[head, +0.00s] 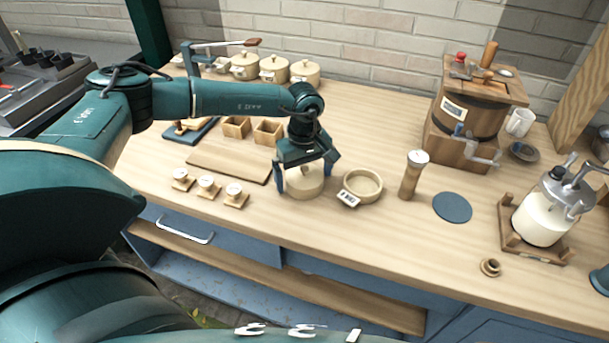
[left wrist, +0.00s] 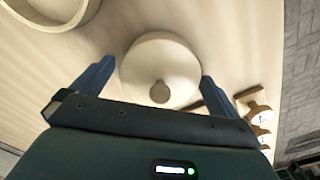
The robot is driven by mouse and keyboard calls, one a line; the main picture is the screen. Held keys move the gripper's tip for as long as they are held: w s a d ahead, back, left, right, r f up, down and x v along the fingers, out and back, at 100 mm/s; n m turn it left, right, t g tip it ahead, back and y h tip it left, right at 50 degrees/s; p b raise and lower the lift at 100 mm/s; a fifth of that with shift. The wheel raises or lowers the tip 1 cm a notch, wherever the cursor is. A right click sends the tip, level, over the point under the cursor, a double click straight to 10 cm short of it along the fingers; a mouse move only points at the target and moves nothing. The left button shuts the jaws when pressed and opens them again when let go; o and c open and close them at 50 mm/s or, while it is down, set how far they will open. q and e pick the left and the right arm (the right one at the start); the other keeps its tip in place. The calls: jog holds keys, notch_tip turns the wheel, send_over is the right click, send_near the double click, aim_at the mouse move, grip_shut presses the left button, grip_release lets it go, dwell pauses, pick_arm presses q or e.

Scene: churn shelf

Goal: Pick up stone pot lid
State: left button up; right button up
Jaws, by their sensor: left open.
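The stone pot lid is a round, cream disc with a small knob; in the head view the lid (head: 305,188) sits on the wooden counter, partly hidden under my left gripper (head: 306,176). In the left wrist view the whole lid (left wrist: 150,58) shows, with its knob near the middle. My left gripper (left wrist: 155,85) is open, pointing down, with one blue finger on each side of the lid. I cannot tell whether the fingers touch its rim. An open round pot (head: 375,192) with a label stands just right of the lid. My right gripper is not in view.
A wooden board (head: 228,164) lies left of the lid, with several small labelled wooden pieces (head: 207,187) in front. A wooden cylinder with a pale top (head: 411,178) and a blue-grey disc (head: 452,207) stand to the right. The counter in front of the lid is clear.

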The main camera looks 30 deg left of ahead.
pick_arm(q)
jog(key=shift+c, duration=0.2)
jog(key=c, duration=0.9)
jog(key=shift+r, duration=0.1)
